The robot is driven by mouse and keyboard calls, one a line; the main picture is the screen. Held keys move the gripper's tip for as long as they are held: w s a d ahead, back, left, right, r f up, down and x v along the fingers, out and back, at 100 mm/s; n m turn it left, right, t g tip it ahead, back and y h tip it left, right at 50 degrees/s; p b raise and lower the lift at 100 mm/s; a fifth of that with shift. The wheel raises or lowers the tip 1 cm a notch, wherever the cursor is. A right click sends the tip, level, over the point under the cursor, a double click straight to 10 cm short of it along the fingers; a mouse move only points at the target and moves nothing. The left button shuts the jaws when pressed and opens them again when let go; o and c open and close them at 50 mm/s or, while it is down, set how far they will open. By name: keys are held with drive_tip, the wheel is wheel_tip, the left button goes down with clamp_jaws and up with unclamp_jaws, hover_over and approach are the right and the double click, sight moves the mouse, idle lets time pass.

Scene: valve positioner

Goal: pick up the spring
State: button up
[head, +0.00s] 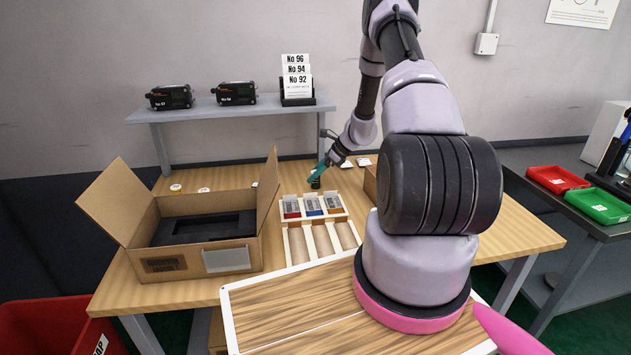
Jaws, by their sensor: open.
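My gripper (316,181) hangs at the end of my arm, just above the back of a wooden tray (285,238) on the table. It is small in the head view, open, and I see nothing held in it. The front compartments look empty. I cannot make out a spring for certain; these items are too small to tell apart.
An open cardboard box (168,264) with black foam stands left of the tray. A grey shelf (232,108) behind carries two black devices and a number-card stand (297,88). Red (557,179) and green (598,206) bins sit on the right bench. My arm fills the right middle.

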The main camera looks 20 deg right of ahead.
sight(310, 187)
drive_tip(key=x, duration=0.3)
drive_tip(key=shift+f, duration=0.1)
drive_tip(key=shift+s+a, duration=0.1)
clamp_jaws()
